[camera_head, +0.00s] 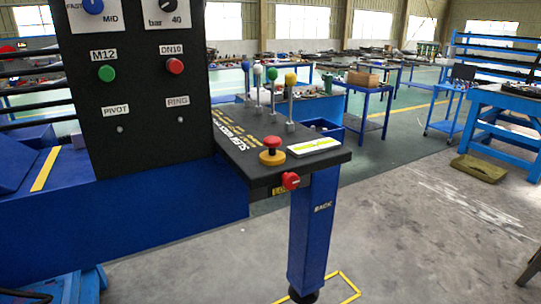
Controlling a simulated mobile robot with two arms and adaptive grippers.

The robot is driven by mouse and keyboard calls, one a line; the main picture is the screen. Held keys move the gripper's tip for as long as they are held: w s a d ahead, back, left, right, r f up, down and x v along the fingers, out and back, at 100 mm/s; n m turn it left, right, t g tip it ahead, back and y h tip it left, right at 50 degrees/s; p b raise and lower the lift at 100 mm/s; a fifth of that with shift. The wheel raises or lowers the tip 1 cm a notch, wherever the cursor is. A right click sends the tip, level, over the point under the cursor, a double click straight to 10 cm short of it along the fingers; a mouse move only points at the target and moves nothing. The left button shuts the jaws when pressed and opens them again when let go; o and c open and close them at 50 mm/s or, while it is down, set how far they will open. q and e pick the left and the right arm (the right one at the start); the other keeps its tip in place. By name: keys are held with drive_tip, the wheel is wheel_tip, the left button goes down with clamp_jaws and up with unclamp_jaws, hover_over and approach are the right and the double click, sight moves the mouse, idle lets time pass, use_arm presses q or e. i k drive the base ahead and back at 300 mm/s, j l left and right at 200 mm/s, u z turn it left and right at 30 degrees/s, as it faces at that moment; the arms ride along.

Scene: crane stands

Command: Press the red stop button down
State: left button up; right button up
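The red stop button (272,144) is a mushroom head on a round yellow base (272,158). It stands upright on the near part of the black control shelf (240,140), left of a white and yellow-green label block (314,147). The red head sits visibly above the yellow base. A second red knob (291,181) sticks out of the shelf's front edge, below the stop button. Neither of my grippers is in view, and nothing touches the button.
Several levers with coloured knobs (272,75) rise behind the button. The black upright panel (140,100) stands to the left, with green (106,74) and red (175,66) buttons. A blue leg (314,230) supports the shelf. The floor at right front (430,230) is mostly clear.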

sight(272, 143)
drive_tip(key=i+l+u, duration=0.1)
drive_tip(key=u, duration=0.35)
drive_tip(key=l+u, duration=0.15)
drive_tip(key=u, duration=0.35)
drive_tip(key=i+l+u, duration=0.1)
drive_tip(key=u, duration=0.35)
drive_tip(key=i+l+u, duration=0.1)
drive_tip(key=l+u, duration=0.15)
drive_tip(key=l, duration=0.55)
drive_tip(key=l+u, duration=0.2)
drive_tip(key=l, duration=0.55)
drive_tip(key=l+u, duration=0.25)
drive_tip(key=l, duration=0.55)
drive_tip(key=k+l+u, duration=0.25)
drive_tip(key=l, duration=1.4)
drive_tip(key=k, duration=0.05)
